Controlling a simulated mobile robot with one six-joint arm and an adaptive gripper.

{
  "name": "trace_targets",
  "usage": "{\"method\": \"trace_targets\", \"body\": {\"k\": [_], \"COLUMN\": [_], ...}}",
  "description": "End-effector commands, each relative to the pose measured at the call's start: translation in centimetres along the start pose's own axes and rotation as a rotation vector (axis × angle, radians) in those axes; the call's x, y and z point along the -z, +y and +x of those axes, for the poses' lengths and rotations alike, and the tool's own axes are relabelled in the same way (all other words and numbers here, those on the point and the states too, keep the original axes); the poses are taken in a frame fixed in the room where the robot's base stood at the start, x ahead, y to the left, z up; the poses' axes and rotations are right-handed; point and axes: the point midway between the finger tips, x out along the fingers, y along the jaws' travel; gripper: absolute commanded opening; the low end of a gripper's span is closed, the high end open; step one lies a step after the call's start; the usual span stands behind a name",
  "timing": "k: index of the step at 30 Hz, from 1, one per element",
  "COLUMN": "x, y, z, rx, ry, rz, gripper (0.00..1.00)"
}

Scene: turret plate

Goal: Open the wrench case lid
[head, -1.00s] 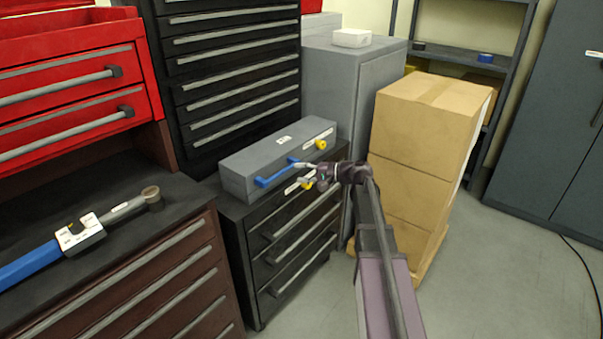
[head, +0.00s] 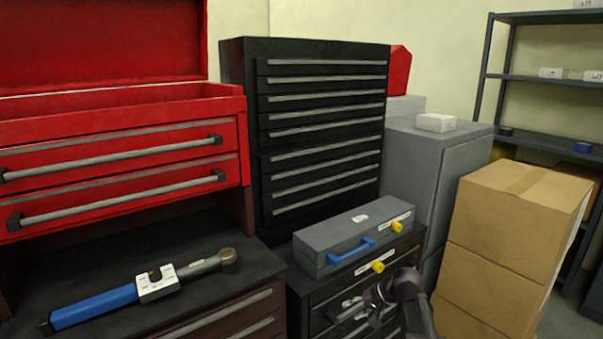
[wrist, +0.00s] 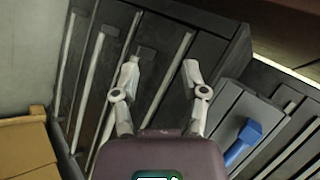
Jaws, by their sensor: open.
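The wrench case is a long grey box (head: 345,232) with its lid closed, on top of a low black drawer cabinet (head: 310,292). Its front has a blue handle (head: 351,251) and a yellow knob (head: 397,226). My gripper (head: 360,304) is open and empty, below and in front of the case, before the cabinet's drawers. In the wrist view the two fingers of my gripper (wrist: 161,72) are spread apart with nothing between them. The blue handle (wrist: 243,144) shows at right there, outside the fingers.
A second yellow knob (head: 377,267) sits on the cabinet front below the case. A blue-handled torque wrench (head: 155,284) lies on the dark bench at left. A tall black drawer chest (head: 322,130) stands behind. Stacked cardboard boxes (head: 505,245) stand close on the right.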

Motion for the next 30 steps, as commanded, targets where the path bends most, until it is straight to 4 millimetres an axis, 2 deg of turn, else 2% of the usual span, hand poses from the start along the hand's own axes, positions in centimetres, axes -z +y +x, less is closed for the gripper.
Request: {"method": "trace_targets", "body": {"k": [1, 6, 12, 26, 30], "x": [-1.8, -5.9, -9.4, -13.4, -13.0], "y": [0.5, 2.7, 4.9, 7.5, 6.4], "z": [0.4, 1.2, 0.9, -0.9, -2.0], "rx": [-0.058, -0.267, -0.476, -0.749, -0.748], "ry": [-0.016, -0.066, -0.11, -0.156, -0.155], "rz": [-0.024, -0.102, -0.178, -0.271, -0.269], "gripper": [0.57, 0.57, 0.57, 0.57, 0.57]}}
